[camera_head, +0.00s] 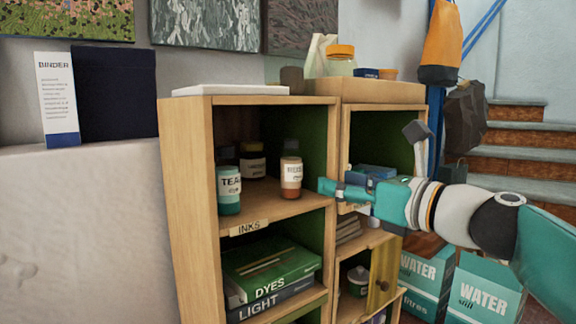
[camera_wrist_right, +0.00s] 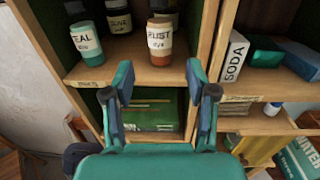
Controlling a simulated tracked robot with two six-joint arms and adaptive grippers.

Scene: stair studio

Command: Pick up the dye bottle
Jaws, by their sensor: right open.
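The teal bottle (camera_head: 229,190) is at the left front, the rust bottle (camera_head: 291,176) at the right, and a dark bottle (camera_head: 253,163) behind. In the right wrist view the teal bottle (camera_wrist_right: 85,38) is at upper left, and the rust bottle (camera_wrist_right: 160,42) is straight ahead beyond the fingers. My right gripper (camera_head: 370,158) is open and empty, in front of the shelf unit and to the right of the rust bottle. In the wrist view its fingers (camera_wrist_right: 160,73) are spread, apart from every bottle. My left gripper is not in view.
The shelf's upright divider (camera_head: 332,160) stands just right of the rust bottle. A SODA box (camera_wrist_right: 235,57) is in the neighbouring compartment. Books marked DYES (camera_head: 270,275) lie below. An open cabinet door (camera_head: 384,272) and WATER boxes (camera_head: 484,293) are at lower right.

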